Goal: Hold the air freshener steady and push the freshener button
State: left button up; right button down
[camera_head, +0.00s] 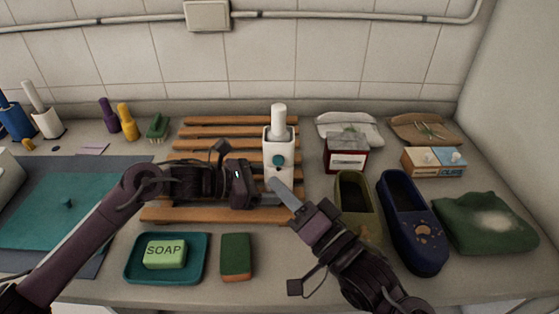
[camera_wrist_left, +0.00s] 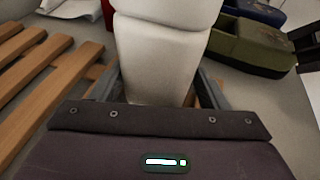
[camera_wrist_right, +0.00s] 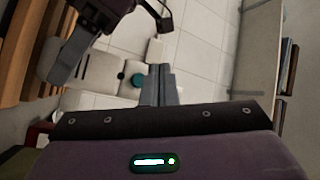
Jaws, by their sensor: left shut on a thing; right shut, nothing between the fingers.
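The white air freshener (camera_head: 280,142) stands upright at the right end of the wooden slatted rack in the head view. A round teal button (camera_head: 278,160) is on its front, and it also shows in the right wrist view (camera_wrist_right: 138,80). My left gripper (camera_head: 268,192) is shut on the freshener's lower body, whose white body (camera_wrist_left: 160,55) fills the space between the fingers in the left wrist view. My right gripper (camera_head: 275,184) is shut and empty, its fingertips just in front of and below the button. I cannot tell whether they touch the freshener.
The wooden rack (camera_head: 185,214) lies under my left arm. A soap dish (camera_head: 196,275) and a sponge (camera_head: 236,256) are in front. Green (camera_head: 356,195) and navy (camera_head: 402,205) slippers, a red box (camera_head: 346,150) and a green cloth (camera_head: 485,225) crowd the right.

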jog(key=shift+w+d, duration=0.1)
jog(key=shift+w, duration=1.65)
dwell(0.7)
jog(key=shift+w, duration=0.45)
jog(key=shift+s, duration=0.45)
send_near(266, 156)
jog(key=s+a, duration=0.1)
jog(key=s+a+r, duration=0.1)
jog(key=s+a, duration=0.1)
jog(key=shift+s+a+r, duration=0.1)
jog(key=shift+s+a, duration=0.1)
jog(key=shift+a, duration=0.1)
dwell(2.5)
